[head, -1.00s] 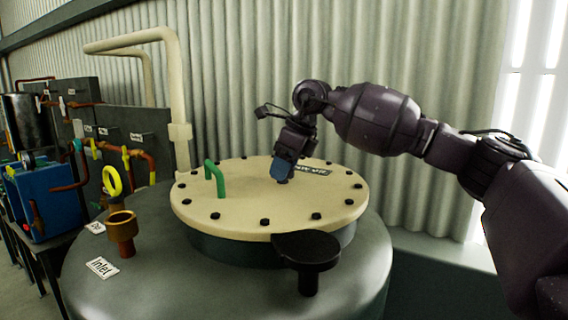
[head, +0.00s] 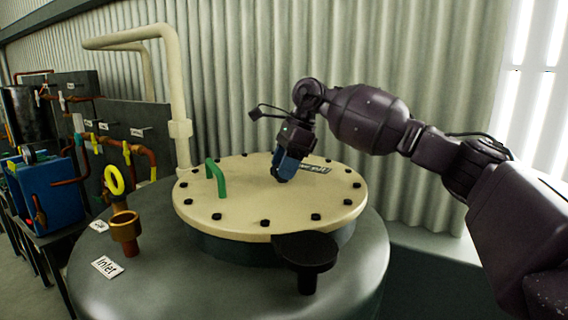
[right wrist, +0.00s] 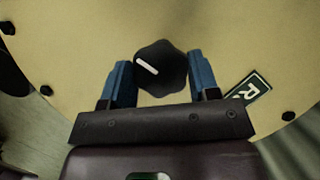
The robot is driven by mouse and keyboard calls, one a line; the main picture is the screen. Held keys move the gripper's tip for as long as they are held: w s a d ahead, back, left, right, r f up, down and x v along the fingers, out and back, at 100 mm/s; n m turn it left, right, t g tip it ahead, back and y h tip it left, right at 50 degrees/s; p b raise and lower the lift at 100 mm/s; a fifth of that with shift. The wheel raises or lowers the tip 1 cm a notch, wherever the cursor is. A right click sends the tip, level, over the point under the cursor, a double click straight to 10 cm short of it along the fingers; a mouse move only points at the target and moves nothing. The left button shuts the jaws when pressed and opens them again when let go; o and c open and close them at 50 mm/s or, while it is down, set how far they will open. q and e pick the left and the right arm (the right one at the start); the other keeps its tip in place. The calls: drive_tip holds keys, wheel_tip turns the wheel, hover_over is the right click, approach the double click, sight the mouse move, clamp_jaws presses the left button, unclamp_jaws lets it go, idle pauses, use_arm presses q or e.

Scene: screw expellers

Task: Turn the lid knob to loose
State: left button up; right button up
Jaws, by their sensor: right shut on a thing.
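The lid knob (right wrist: 160,68) is black and lobed, with a white pointer line, and sits on the cream round lid (right wrist: 70,60). In the right wrist view the pointer slants toward the upper left. My right gripper (right wrist: 161,78) has its blue fingers on either side of the knob and is shut on it. In the head view the right gripper (head: 284,172) reaches down to the lid (head: 240,215), right of the green handle (head: 216,178), and mostly hides the knob. My left gripper is not in view.
A partly readable label (head: 314,169) lies on the lid beside the gripper. Dark bolts ring the lid. A black round part (head: 305,250) stands at the front of the tank (head: 170,285). A brass inlet (head: 125,232) and a yellow ring (head: 114,180) are at left.

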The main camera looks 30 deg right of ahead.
drive_tip(key=shift+r, duration=0.15)
drive_tip(key=o, duration=0.9)
drive_tip(key=b+v, duration=0.1)
drive_tip(key=v, duration=0.9)
drive_tip(key=shift+d+r, duration=0.2)
drive_tip(key=shift+r, duration=0.1)
